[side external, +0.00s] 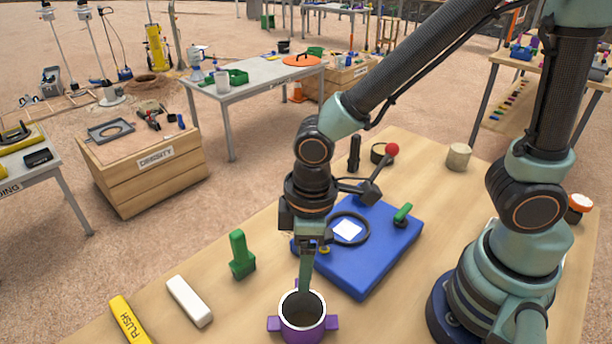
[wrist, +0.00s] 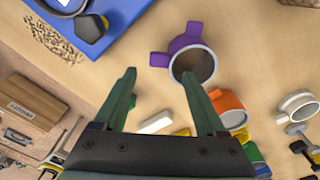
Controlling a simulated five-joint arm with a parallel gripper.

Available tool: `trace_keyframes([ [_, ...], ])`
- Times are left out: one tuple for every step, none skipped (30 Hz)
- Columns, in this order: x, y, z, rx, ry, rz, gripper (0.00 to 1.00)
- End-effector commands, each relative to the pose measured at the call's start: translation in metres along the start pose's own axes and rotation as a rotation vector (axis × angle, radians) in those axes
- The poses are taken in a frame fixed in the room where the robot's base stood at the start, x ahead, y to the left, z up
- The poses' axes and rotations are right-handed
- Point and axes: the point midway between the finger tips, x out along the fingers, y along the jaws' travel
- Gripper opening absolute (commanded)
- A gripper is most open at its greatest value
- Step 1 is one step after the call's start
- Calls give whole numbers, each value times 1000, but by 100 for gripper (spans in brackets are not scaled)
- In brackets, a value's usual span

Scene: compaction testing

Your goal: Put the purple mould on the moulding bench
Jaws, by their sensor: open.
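The purple mould (side external: 302,326) stands upright on the wooden table at the front. It is a cup with a pale rim, a dark inside and lugs on its sides. My gripper (side external: 304,286) points down at the mould's back rim; contact cannot be told. In the wrist view, my gripper (wrist: 159,75) is open, with nothing between its fingers. The mould (wrist: 177,45) shows just beyond the fingertips, nearer the right finger. A grey table (side external: 48,158) at the left edge has a cut-off label that seems to end in "DING"; it may be the moulding bench.
A blue plate (side external: 375,262) with a ring and a lever lies behind the mould. A green block (side external: 242,258), a white bar (side external: 189,301) and a yellow bar (side external: 127,318) are to its left. A wooden "DENSITY" crate (side external: 150,182) stands beyond the table, across open ground.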

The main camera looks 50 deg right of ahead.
Motion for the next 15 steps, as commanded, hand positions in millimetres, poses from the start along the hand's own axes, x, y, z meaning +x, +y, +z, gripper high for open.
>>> trace_keyframes([
  [-11,1,-2,0,8,2,73],
  [-16,1,-2,0,7,1,73],
  [-23,1,-2,0,7,2,73],
  [-28,1,-2,0,8,2,73],
  [-33,1,-2,0,7,2,73],
  [-40,1,-2,0,7,1,73],
  [-44,1,-1,0,6,1,73],
  [-48,1,-1,0,5,1,73],
  [-53,1,-1,0,5,1,73],
  [-57,1,-1,0,5,1,73],
  [-60,1,-1,0,4,1,73],
  [-63,1,-1,0,4,1,73],
  [-65,1,-1,0,3,1,73],
  [-67,2,0,1,2,1,73],
  [-69,3,0,8,5,2,73],
])
